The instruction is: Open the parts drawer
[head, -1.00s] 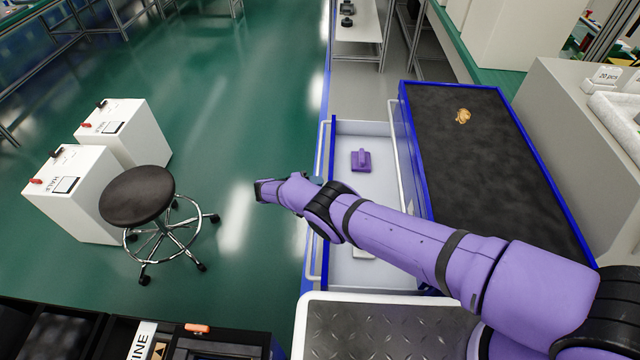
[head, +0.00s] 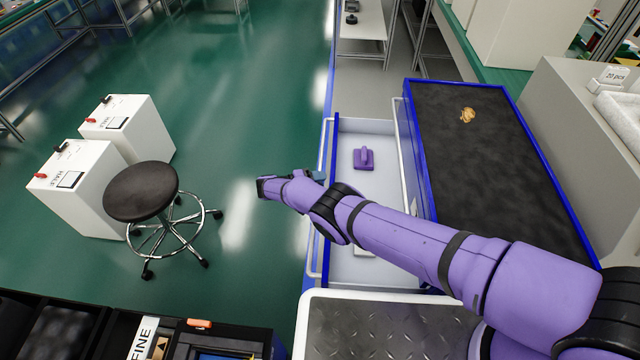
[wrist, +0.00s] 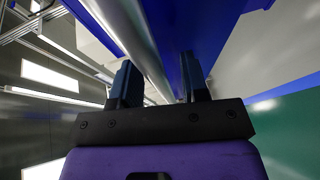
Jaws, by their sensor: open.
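The drawer (head: 385,127) stands pulled out from under the dark-topped, blue-edged bench, its pale grey inside visible. Its blue front with a long light handle bar (head: 326,140) faces left. A purple block-like part (head: 363,158) lies inside, and a pale item is partly hidden by my arm. My gripper (wrist: 158,82) is open in the wrist view. The light bar (wrist: 132,35) runs between its two dark fingers, beside a blue panel; I cannot tell whether they touch it. In the head view my arm crosses above the drawer and the fingers are hard to make out.
A round black stool (head: 141,191) and white cabinets (head: 128,127) stand on the green floor at left. A metal-plated top (head: 390,330) lies in front. A small golden item (head: 467,115) sits on the bench top (head: 490,170). Green floor left of the drawer is free.

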